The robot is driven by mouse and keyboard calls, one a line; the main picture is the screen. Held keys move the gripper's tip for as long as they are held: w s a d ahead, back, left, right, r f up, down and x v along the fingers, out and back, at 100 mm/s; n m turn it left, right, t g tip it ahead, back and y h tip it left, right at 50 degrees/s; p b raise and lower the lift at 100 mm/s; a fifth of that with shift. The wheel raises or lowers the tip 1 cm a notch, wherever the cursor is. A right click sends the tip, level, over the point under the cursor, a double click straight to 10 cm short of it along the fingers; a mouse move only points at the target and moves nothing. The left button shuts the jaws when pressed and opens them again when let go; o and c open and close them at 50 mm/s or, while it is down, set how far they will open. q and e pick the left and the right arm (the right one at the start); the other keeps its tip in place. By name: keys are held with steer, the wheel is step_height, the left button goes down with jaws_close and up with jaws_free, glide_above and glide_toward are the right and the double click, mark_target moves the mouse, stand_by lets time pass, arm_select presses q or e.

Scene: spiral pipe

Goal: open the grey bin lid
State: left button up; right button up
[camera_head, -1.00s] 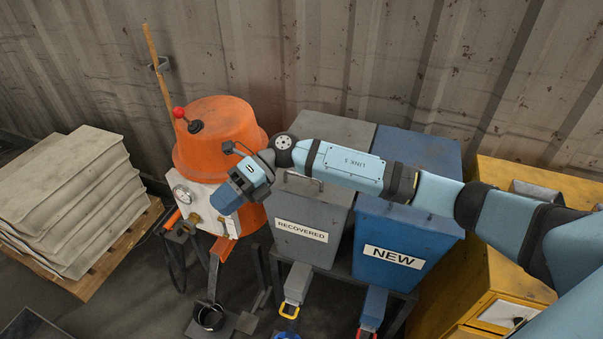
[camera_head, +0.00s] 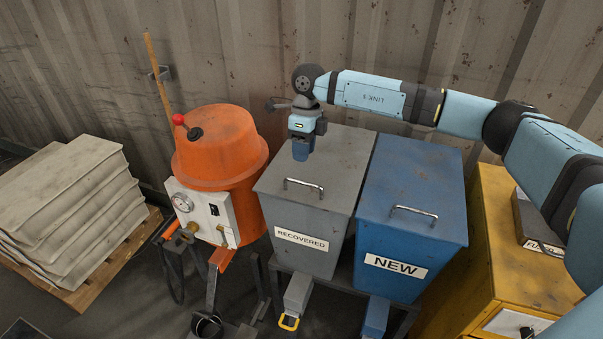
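The grey bin (camera_head: 310,222) carries a label reading RECOVERED. Its flat grey lid (camera_head: 337,178) is closed, with a metal bar handle (camera_head: 304,187) near the front edge. My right gripper (camera_head: 301,152) hangs from the arm reaching in from the right. It appears above the back left part of the lid, beyond the handle, and points downward. Its fingers are too small and turned away to tell whether they are open. Whether it touches the lid cannot be told. My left gripper is not in view.
A blue bin labelled NEW (camera_head: 413,219) stands right beside the grey bin. An orange domed machine (camera_head: 222,150) stands close on the left. A yellow cabinet (camera_head: 520,265) is at the right, stacked slabs (camera_head: 66,203) on a pallet far left, and a corrugated wall behind.

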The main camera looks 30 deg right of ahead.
steer(key=f, duration=0.5)
steer(key=s+a+f+p, duration=0.1)
steer(key=f, duration=0.1)
steer(key=shift+a+f, duration=0.1)
steer(key=shift+f, duration=0.05)
jaws_close()
